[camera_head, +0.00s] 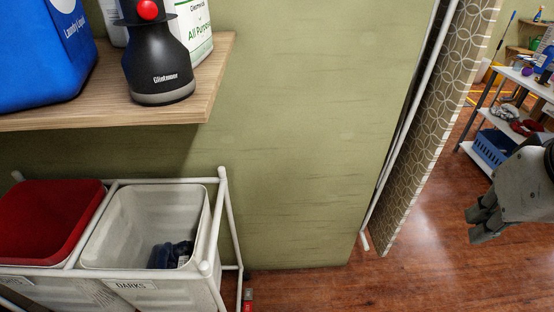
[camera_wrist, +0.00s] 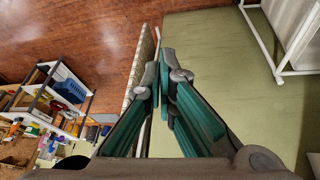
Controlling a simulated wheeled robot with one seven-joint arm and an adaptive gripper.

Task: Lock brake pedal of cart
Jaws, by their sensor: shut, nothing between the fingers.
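The cart (camera_head: 222,235) has a white tube frame and stands at the lower left of the head view. Part of its frame (camera_wrist: 262,42) shows at the upper right of the wrist view. A small grey and red piece (camera_head: 248,300), which looks like the brake pedal, sits low beside the cart's right leg, partly cut off by the bottom edge. I cannot tell its position. My gripper (camera_head: 478,222) is at the far right of the head view, well away from the cart. In the wrist view its fingers (camera_wrist: 163,72) are together and empty.
A wooden shelf (camera_head: 112,117) with bottles overhangs the cart. The cart holds a red bin (camera_head: 45,222) and a white bin (camera_head: 130,225) with dark cloth. A patterned partition (camera_head: 430,130) stands between cart and gripper. Wood floor (camera_head: 400,270) is clear. A loaded rack (camera_head: 480,110) stands far right.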

